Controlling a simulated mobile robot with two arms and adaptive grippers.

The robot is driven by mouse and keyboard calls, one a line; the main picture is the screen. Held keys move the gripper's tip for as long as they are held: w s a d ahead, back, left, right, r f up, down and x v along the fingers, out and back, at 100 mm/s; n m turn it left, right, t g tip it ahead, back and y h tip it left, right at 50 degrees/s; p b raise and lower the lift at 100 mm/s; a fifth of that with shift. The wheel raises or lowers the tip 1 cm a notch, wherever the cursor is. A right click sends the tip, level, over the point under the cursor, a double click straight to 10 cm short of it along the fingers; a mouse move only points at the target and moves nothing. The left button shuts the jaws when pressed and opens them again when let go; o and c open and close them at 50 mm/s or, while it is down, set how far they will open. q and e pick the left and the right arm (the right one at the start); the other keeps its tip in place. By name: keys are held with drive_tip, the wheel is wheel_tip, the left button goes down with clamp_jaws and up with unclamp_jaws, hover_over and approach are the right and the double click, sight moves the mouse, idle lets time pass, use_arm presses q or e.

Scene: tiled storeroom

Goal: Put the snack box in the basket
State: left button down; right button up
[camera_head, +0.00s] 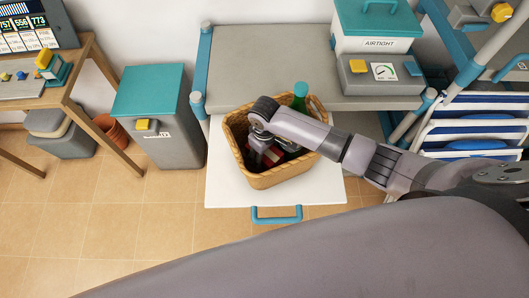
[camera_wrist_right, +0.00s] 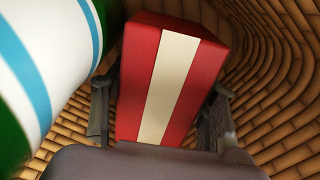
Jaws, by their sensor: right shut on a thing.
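The woven basket (camera_head: 270,178) stands on a pulled-out white shelf. My right gripper (camera_head: 262,150) reaches down inside it. In the right wrist view, the right gripper (camera_wrist_right: 160,125) has a finger on each side of the snack box (camera_wrist_right: 185,80), a red box with a cream stripe, and is shut on it. The woven basket wall (camera_wrist_right: 275,60) surrounds the box in that view. In the head view only a bit of red shows under the gripper, and the arm hides much of the basket's inside. I cannot tell whether the box touches the basket floor. My left gripper is not in view.
A green bottle (camera_head: 300,92) stands in the basket; a green container with a white and blue label (camera_wrist_right: 40,70) is close to the gripper. The white shelf (camera_head: 225,190) has free room around the basket. A teal-lidded bin (camera_head: 170,130) stands at left.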

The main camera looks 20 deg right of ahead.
drive_tip(key=shift+f, duration=0.15)
drive_tip(key=o, duration=1.1)
wheel_tip(320, 180, up, 12)
drive_tip(key=shift+r, duration=0.15)
